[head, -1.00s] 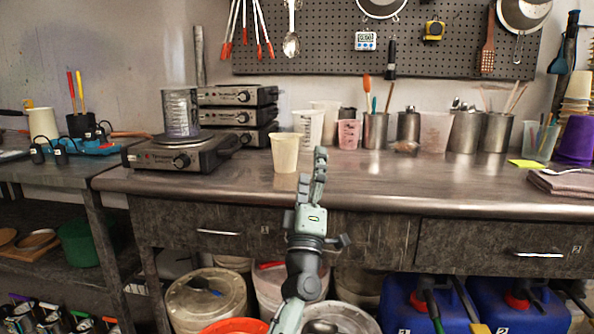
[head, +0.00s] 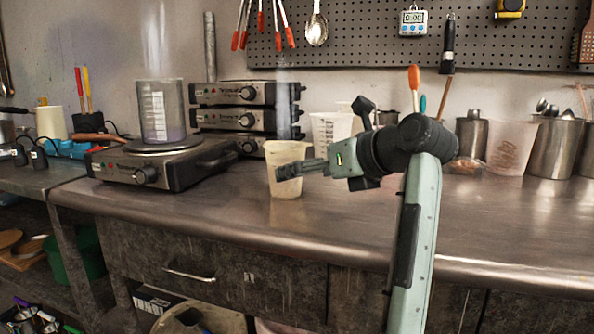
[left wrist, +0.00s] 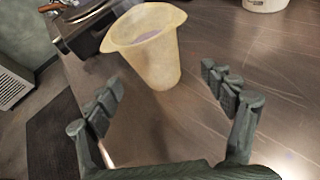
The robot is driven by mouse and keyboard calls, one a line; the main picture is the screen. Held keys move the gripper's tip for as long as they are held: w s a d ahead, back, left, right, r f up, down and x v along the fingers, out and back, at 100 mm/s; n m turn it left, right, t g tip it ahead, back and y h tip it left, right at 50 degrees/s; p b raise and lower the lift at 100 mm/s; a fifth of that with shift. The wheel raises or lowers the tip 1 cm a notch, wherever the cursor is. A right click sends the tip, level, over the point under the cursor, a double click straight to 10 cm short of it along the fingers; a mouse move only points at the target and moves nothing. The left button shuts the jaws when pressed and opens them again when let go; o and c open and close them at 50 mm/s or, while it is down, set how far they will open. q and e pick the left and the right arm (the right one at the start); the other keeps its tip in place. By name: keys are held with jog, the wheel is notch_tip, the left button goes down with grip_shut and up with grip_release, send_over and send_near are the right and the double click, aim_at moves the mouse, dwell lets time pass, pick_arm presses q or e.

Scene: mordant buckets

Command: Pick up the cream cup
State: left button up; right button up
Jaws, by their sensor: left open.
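The cream cup (head: 282,152) stands upright on the metal worktop, in front of the stacked hotplates. In the left wrist view the cream cup (left wrist: 150,50) is tapered with a wide rim and shows just beyond my fingertips. My left gripper (head: 284,171) reaches in beside the cup, and its fingers cover part of the cup's side in the head view. In the left wrist view the left gripper (left wrist: 162,77) is open, with its two fingers spread apart and nothing held between them. My right gripper is not in view.
A hotplate (head: 145,174) with a clear beaker (head: 160,112) on it stands left of the cup. More hotplates (head: 245,119) are stacked behind. A graduated beaker (head: 328,130) and several metal cups stand behind my arm. The worktop (head: 215,205) in front is clear.

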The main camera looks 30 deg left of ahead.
pick_arm(q)
jog(key=x, duration=0.7)
jog(key=shift+s+a+r, duration=0.1)
jog(key=shift+s+a, duration=0.1)
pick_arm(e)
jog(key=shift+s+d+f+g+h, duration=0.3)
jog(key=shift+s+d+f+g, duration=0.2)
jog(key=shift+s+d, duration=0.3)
pick_arm(q)
jog(key=shift+c, duration=0.2)
jog(key=shift+r, duration=0.1)
jog(key=c, duration=1.4)
jog(key=shift+r, duration=0.15)
jog(key=shift+c, duration=0.2)
